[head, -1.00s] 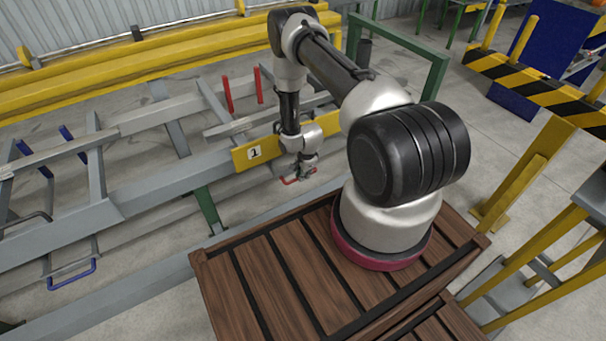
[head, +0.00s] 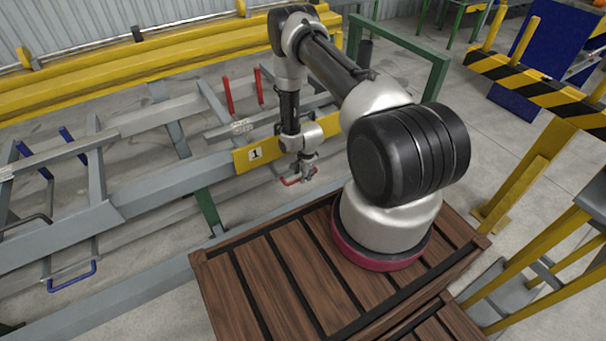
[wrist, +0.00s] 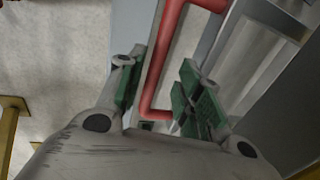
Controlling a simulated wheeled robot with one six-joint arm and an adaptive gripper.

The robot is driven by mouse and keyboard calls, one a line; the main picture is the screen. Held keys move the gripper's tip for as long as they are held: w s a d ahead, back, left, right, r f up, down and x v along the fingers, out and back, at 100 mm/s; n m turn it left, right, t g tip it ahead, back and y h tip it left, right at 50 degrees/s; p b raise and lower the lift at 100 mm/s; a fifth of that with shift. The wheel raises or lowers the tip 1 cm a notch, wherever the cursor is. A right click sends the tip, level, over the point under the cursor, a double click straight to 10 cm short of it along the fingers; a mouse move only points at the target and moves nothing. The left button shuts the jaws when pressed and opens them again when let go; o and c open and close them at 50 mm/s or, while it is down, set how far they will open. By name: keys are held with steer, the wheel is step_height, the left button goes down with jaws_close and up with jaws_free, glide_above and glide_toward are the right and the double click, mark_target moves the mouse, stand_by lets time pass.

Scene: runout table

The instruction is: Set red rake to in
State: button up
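The red rake shows in the head view as a red handle (head: 290,182) at the front of the frame and two red uprights (head: 229,96) farther back. A yellow plate marked 1 (head: 254,154) sits on the beam between them. My gripper (head: 306,176) is down at the red handle. In the wrist view, the red handle bar (wrist: 160,70) runs between the green pads of my gripper (wrist: 163,95), with narrow gaps beside it. The fingers look open around the bar. The handle's bent corner shows near the fingertips. The arm hides part of the rake's bars.
A second rake has a blue handle (head: 72,276) and blue uprights (head: 66,133) at the left. A yellow rail (head: 100,88) runs along the back. A green frame (head: 405,45) stands behind my arm. A striped barrier (head: 535,88) is at the right.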

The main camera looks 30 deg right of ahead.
step_height(320, 180, up, 12)
steer(key=s, duration=0.2)
steer(key=shift+f, duration=0.25)
steer(key=s+r+n+g, duration=0.2)
steer(key=s+n+g, duration=0.2)
steer(key=s+n, duration=0.5)
steer(key=s+a+r+n+t, duration=0.1)
steer(key=s+r, duration=0.5)
steer(key=r, duration=1.1)
steer(key=s+a+r+n+t, duration=0.2)
steer(key=s+r+n, duration=0.3)
steer(key=r, duration=1.3)
steer(key=s+a+r+n+t, duration=0.2)
steer(key=s+r, duration=0.6)
steer(key=r, duration=0.9)
steer(key=shift+s+a+r+n+t, duration=0.2)
steer(key=shift+s+n+t, duration=0.15)
steer(key=shift+t, duration=0.25)
